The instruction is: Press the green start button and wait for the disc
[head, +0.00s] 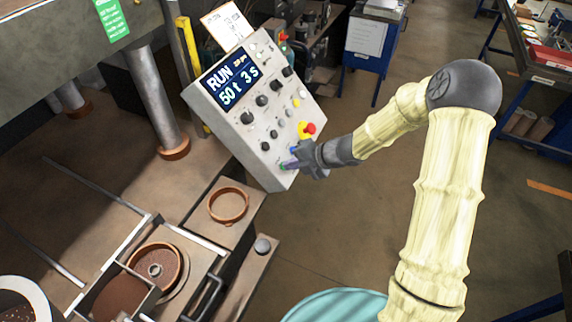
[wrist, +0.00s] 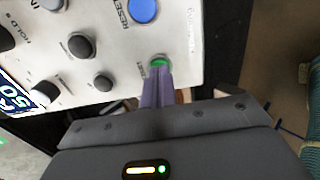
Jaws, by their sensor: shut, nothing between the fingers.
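The green start button (wrist: 158,60) sits near the lower edge of the grey control panel (wrist: 200,40). In the wrist view my gripper (wrist: 157,76) is shut with its purple fingertips at the button, covering its lower part. I cannot tell how far the button is pushed in. In the head view my gripper (head: 286,165) reaches the lower right corner of the panel (head: 235,140), whose display (head: 230,82) reads RUN, 50t, 3s. A reddish-brown ring mould (head: 156,268) sits in the machine at lower left, with a small grey centre piece. No finished disc is clearly visible.
A red and yellow emergency stop (head: 308,129) is just above my gripper. A blue reset button (wrist: 143,10) is close to the green one. Another brown ring (head: 228,205) lies on the machine. Open floor (head: 345,230) lies right of the panel.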

